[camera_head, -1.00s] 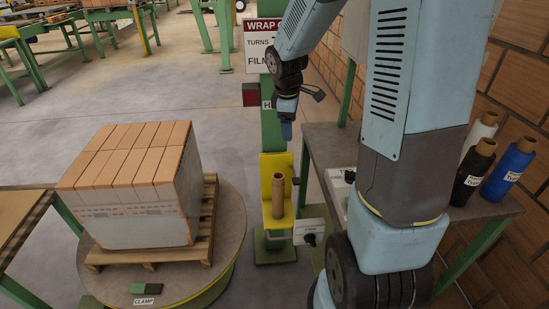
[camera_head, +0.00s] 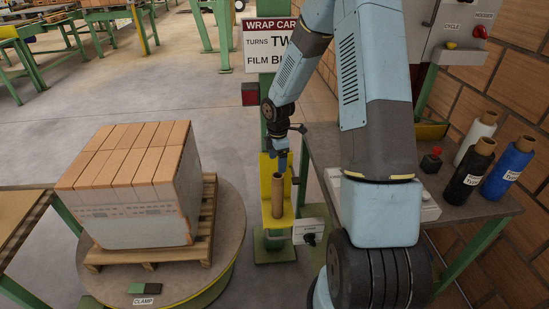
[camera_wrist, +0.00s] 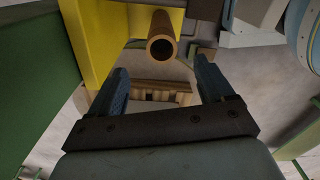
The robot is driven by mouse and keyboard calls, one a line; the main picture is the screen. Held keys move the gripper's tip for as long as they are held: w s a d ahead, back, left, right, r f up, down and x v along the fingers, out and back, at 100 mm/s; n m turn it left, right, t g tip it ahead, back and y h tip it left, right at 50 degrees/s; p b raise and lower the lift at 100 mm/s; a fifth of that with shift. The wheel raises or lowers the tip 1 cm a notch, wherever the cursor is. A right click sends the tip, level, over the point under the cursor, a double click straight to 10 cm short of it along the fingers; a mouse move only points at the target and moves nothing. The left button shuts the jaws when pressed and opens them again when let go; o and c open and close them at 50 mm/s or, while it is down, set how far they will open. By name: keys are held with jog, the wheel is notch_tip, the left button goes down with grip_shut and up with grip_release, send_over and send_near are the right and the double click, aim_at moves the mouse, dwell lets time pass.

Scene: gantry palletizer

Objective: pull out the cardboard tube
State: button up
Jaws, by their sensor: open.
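The brown cardboard tube (camera_head: 278,195) stands upright in the yellow holder (camera_head: 290,207) on the green post, beside the turntable. In the wrist view I look at the tube's open round end (camera_wrist: 161,48), with the yellow holder (camera_wrist: 95,35) beside it. My gripper (camera_head: 282,160) is just above the tube's top in the head view. In the wrist view my gripper (camera_wrist: 163,85) has its two blue fingers spread apart with nothing between them. The tube's end lies beyond the fingertips. I cannot tell the exact gap between them.
A pallet of wrapped cartons (camera_head: 140,185) stands on the turntable (camera_head: 232,225) at left. Film rolls, black (camera_head: 470,175), blue (camera_head: 508,170) and white (camera_head: 476,135), stand on the bench (camera_head: 440,190) at right. A wrap card sign (camera_head: 268,45) is on the green post.

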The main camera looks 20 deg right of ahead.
aim_at(277, 184)
notch_tip(277, 184, down, 13)
jog(key=shift+r, duration=0.1)
dwell(0.5)
jog(key=c, duration=1.1)
jog(key=shift+r, duration=0.1)
jog(key=shift+c, duration=0.2)
